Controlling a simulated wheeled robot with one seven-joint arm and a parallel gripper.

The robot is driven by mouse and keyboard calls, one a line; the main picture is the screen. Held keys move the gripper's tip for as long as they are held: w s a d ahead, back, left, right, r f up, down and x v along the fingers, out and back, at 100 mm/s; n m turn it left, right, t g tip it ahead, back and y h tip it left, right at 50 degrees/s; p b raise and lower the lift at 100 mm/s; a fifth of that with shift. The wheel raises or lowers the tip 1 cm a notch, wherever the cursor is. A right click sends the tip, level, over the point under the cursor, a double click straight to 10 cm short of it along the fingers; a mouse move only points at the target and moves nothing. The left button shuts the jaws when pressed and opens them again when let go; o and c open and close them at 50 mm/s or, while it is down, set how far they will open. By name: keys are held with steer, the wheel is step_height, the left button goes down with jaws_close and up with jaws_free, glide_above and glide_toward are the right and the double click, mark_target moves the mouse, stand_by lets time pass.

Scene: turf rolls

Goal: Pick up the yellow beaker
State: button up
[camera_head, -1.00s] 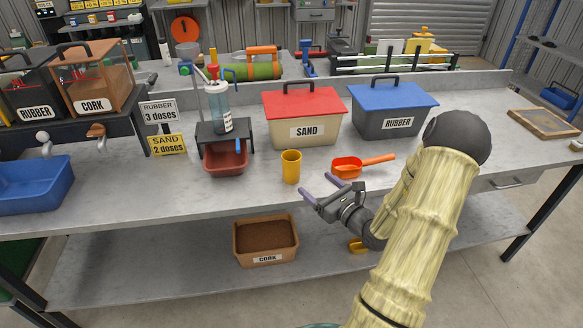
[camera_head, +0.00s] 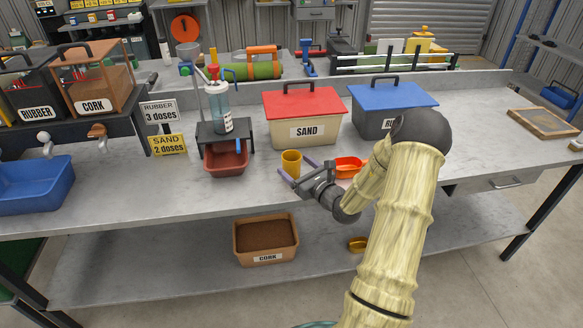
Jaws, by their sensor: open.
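The yellow beaker (camera_head: 291,160) stands upright on the grey workbench, in front of the sand bin. My gripper (camera_head: 297,173) is open at the beaker, coming from the right and front. One purple finger shows in front of the beaker's lower part and the other shows to its right, towards the back. The beaker's lower part is hidden behind the near finger. I cannot tell whether either finger touches it.
An orange scoop (camera_head: 348,166) lies just right of my gripper, partly hidden by my arm. A red tray (camera_head: 226,161) sits under the dispenser (camera_head: 219,108) to the left. The sand bin (camera_head: 304,116) and rubber bin (camera_head: 392,106) stand behind. Bench surface between blue tray (camera_head: 35,183) and red tray is clear.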

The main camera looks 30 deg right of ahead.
mark_target(288, 159)
steer(key=w, duration=0.3)
steer(key=w+a, duration=0.1)
steer(key=shift+w+r, duration=0.1)
steer(key=shift+w, duration=0.3)
steer(key=shift+d, duration=0.1)
steer(key=c, duration=1.1)
